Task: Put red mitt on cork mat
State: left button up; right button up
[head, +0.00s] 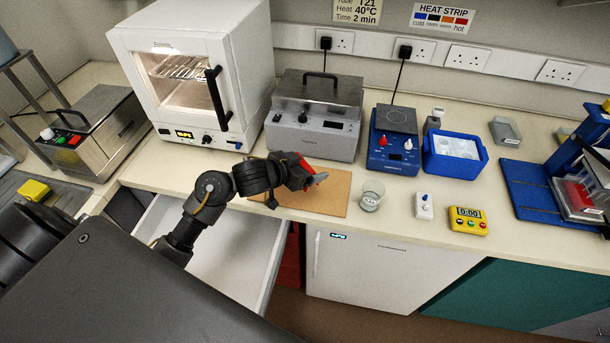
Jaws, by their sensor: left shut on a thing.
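The cork mat (335,200) lies flat on the bench near its front edge, in front of the grey lidded bath. My left gripper (310,181) is over the mat's upper left part. It is shut on a red thing, the red mitt (305,166), of which only a small part shows; the fingers and wrist hide the rest. I cannot tell whether the mitt touches the mat. My right gripper is not in view.
A glass beaker (371,196) stands just right of the mat, with a small white device (424,207) and a yellow timer (467,222) farther right. The grey bath (313,120) stands behind the mat. An open white drawer (225,245) juts out below my arm.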

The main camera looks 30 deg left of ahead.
aim_at(305, 166)
pick_arm(q)
jog(key=shift+w+a+f, duration=0.35)
jog(key=shift+w+f, duration=0.1)
jog(key=shift+f, duration=0.2)
jog(key=shift+w+a+f, duration=0.3)
jog(key=shift+w+f, duration=0.15)
jog(key=shift+f, duration=0.15)
jog(key=shift+w+a+f, duration=0.1)
jog(key=shift+f, duration=1.65)
jog(key=o, duration=0.9)
jog(key=shift+c, duration=0.2)
jog(key=shift+p, duration=0.3)
jog(key=v, duration=1.2)
